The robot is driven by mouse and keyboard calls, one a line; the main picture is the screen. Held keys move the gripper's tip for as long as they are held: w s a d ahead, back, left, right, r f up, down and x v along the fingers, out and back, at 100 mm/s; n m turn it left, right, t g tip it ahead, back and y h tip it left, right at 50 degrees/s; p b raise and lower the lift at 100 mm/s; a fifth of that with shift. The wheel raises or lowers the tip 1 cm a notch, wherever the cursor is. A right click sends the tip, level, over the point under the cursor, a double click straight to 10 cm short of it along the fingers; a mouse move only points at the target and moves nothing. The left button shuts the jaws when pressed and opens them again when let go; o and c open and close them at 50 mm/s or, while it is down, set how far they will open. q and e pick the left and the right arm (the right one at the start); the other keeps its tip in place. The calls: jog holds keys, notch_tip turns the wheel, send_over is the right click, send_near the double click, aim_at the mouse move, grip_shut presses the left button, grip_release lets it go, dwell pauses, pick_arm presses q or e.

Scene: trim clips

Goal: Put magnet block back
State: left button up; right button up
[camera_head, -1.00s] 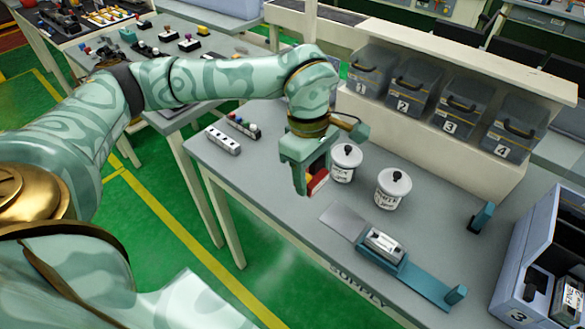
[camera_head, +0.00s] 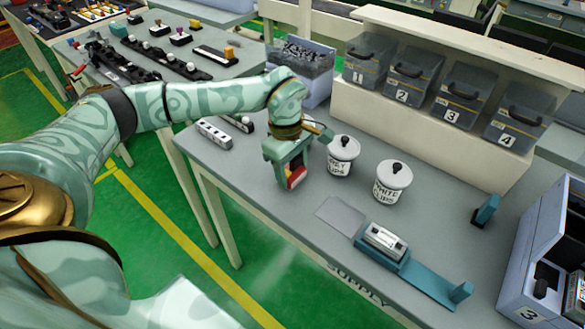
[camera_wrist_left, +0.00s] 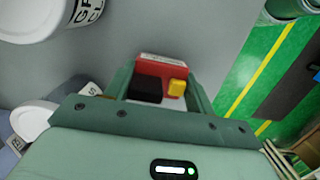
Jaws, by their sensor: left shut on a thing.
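My left gripper (camera_head: 290,178) is shut on the magnet block (camera_head: 296,177), a small red block held above the grey table. In the left wrist view the magnet block (camera_wrist_left: 160,68) sits between the fingers (camera_wrist_left: 160,88), with its red face, a black part and a yellow knob showing. In the head view the fingers cover part of it. My right gripper is not in view.
The grey clips jar (camera_head: 343,156) and white clips jar (camera_head: 391,181) stand right of the gripper. A teal fixture (camera_head: 428,279) holds a white-topped piece (camera_head: 384,240). A grey plate (camera_head: 341,215) lies beside it. A white strip (camera_head: 215,133) lies at left. Numbered bins (camera_head: 415,82) stand behind.

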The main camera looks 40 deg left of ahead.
aim_at(288, 168)
pick_arm(q)
jog(key=o, duration=1.2)
jog(key=shift+f, duration=0.1)
jog(key=r+p, duration=0.1)
jog(key=r, duration=0.3)
jog(key=a+r+p, duration=0.1)
jog(key=r, duration=0.3)
jog(key=r+p, duration=0.1)
jog(key=r, duration=0.3)
jog(key=shift+a+r, duration=0.15)
jog(key=shift+a, duration=0.05)
jog(key=shift+d, duration=0.1)
